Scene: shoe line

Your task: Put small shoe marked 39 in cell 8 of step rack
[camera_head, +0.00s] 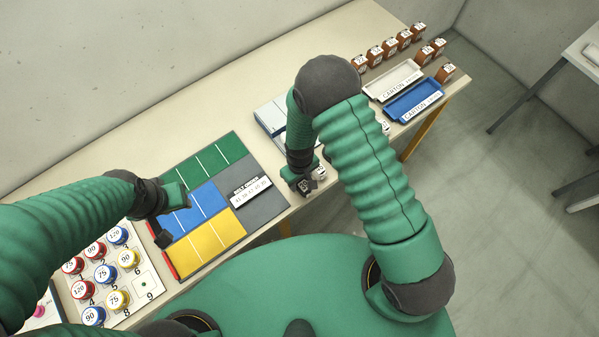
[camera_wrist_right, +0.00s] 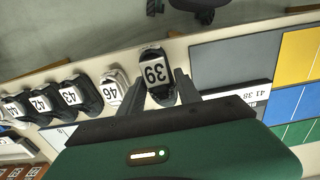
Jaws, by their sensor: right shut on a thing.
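The small dark shoe marked 39 (camera_wrist_right: 155,73) is between the two grey fingers of my right gripper (camera_wrist_right: 160,88), near the table's front edge. In the head view my right gripper (camera_head: 304,184) is low beside the grey mat's right end, with a white label by its fingertips. A pale stepped piece (camera_head: 268,112), perhaps the step rack, stands behind my right forearm and is mostly hidden; no cell numbers can be read. My left gripper (camera_head: 172,215) is over the left part of the coloured mat; its finger opening is unclear.
In the wrist view a white shoe marked 46 (camera_wrist_right: 114,87) stands close beside shoe 39, with dark shoes 43 (camera_wrist_right: 75,96) and 42 (camera_wrist_right: 42,103) beyond. A coloured mat (camera_head: 222,160) lies left of my right gripper. White (camera_head: 392,80) and blue (camera_head: 414,101) carton trays lie at the right.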

